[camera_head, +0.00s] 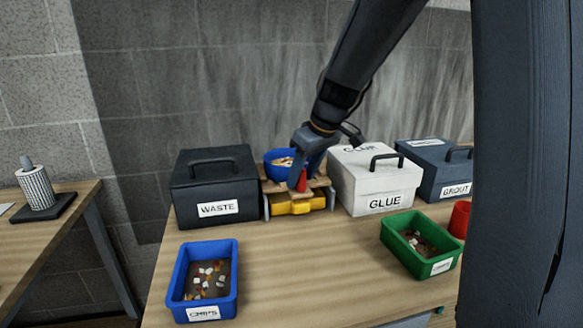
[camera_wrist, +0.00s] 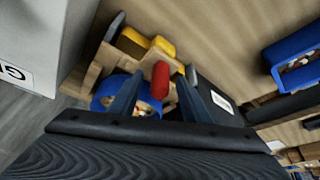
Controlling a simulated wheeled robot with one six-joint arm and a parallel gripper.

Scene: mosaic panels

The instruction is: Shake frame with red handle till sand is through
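The frame (camera_head: 322,183) is wooden and rests on a stand between the WASTE box and the GLUE box, with a yellow tray (camera_head: 298,206) below it. Its red handle (camera_head: 302,184) points up at the front; it also shows in the wrist view (camera_wrist: 160,76). A blue bowl (camera_head: 276,156) with light chips sits on or just behind the frame. My gripper (camera_head: 302,179) is over the handle. In the wrist view its fingers (camera_wrist: 159,84) stand apart on either side of the handle, with gaps showing. Any sand is hidden from view.
The dark WASTE box (camera_head: 208,172) is close on the left, the white GLUE box (camera_head: 370,190) close on the right. The GROUT box (camera_head: 430,160) is further right. A blue crate (camera_head: 176,285) and a green crate (camera_head: 395,243) hold chips. The front middle of the table (camera_head: 300,260) is clear.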

